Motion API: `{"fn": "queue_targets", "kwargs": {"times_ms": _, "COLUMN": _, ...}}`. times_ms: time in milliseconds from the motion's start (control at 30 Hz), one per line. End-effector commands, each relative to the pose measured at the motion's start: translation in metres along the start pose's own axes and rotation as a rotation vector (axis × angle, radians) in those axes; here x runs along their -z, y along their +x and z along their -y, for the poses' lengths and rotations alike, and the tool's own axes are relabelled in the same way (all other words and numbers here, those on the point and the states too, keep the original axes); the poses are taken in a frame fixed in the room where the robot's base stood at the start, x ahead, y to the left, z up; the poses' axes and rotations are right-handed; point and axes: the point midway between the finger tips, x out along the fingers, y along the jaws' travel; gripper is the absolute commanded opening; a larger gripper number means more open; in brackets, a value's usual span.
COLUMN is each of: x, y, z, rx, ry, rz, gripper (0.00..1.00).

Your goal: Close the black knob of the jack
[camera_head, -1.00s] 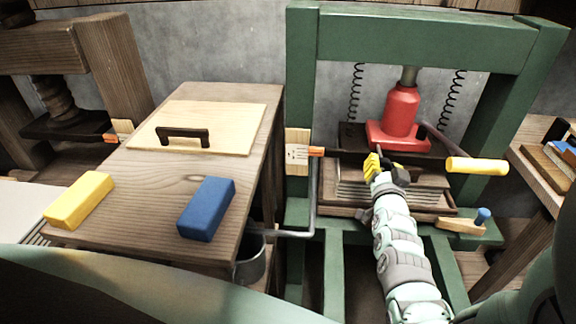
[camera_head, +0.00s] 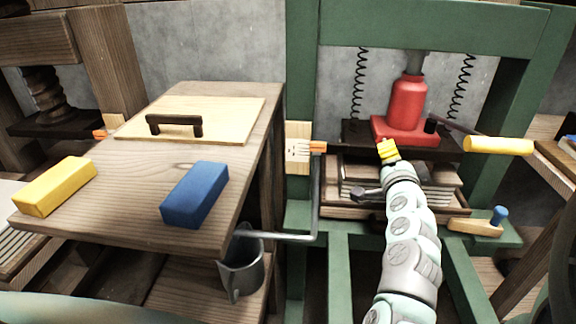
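The red jack (camera_head: 405,105) stands upright on the dark plate of the green press frame. A small black part (camera_head: 431,126), which looks like the knob, shows at the right of the jack's base, near the inner end of the pump lever. My gripper (camera_head: 388,150) has yellow fingertips and is just in front of the jack's base, left of and below the black part. A gap shows between the fingertips and the black part. Whether the fingers are open or shut is too small to tell.
The lever's yellow handle (camera_head: 498,146) sticks out to the right. Books (camera_head: 365,180) lie under the dark plate. A wooden table (camera_head: 130,180) with a blue block (camera_head: 195,194) and a yellow block (camera_head: 55,186) stands left. A blue-knobbed wooden tool (camera_head: 478,224) lies right of my arm.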

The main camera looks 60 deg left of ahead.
Motion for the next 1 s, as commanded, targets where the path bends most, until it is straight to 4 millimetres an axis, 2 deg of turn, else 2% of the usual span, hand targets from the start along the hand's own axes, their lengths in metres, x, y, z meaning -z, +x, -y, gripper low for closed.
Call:
{"fn": "queue_targets", "kwargs": {"times_ms": 500, "x": 0.0019, "y": 0.0001, "z": -0.0019, "rx": -0.005, "ry": 0.467, "rz": 0.017, "gripper": 0.04}}
{"fn": "queue_targets", "kwargs": {"times_ms": 1000, "x": 0.0001, "y": -0.0001, "z": -0.0023, "rx": -0.008, "ry": 0.683, "rz": 0.031, "gripper": 0.04}}
